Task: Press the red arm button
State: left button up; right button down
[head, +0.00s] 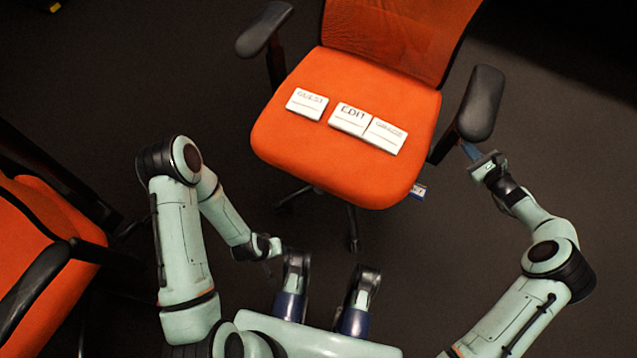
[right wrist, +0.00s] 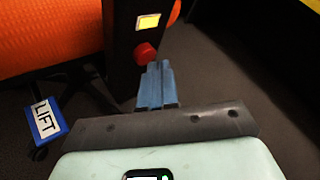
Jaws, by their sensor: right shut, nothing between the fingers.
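A red button (right wrist: 145,53) is on the dark post (right wrist: 123,42) of the orange chair's right armrest, below a small yellow patch (right wrist: 148,22). It is not visible in the head view. My right gripper (right wrist: 159,68) is shut and empty, with its blue fingertips just below and right of the button in the right wrist view. I cannot tell whether they touch it. In the head view the right gripper (head: 468,151) is beside the armrest pad. My left gripper (head: 272,252) hangs low in front of the chair; its fingers are too small to read.
The orange chair seat (head: 300,150) holds several white cards, one reading EDIT (head: 351,118). A blue-edged LIFT label (right wrist: 46,118) is under the seat's right side. The right armrest pad (head: 480,102) is close to my right gripper. Another orange chair (head: 40,225) stands at left.

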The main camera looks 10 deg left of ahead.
jog(key=shift+a, duration=0.1)
dwell(0.3)
jog(key=shift+w+a, duration=0.1)
jog(key=shift+a, duration=0.25)
jog(key=shift+d, duration=0.4)
dwell(0.3)
jog(key=s+d+b, duration=0.1)
jog(key=d+b, duration=0.2)
jog(key=d, duration=0.3)
jog(key=shift+s, duration=0.3)
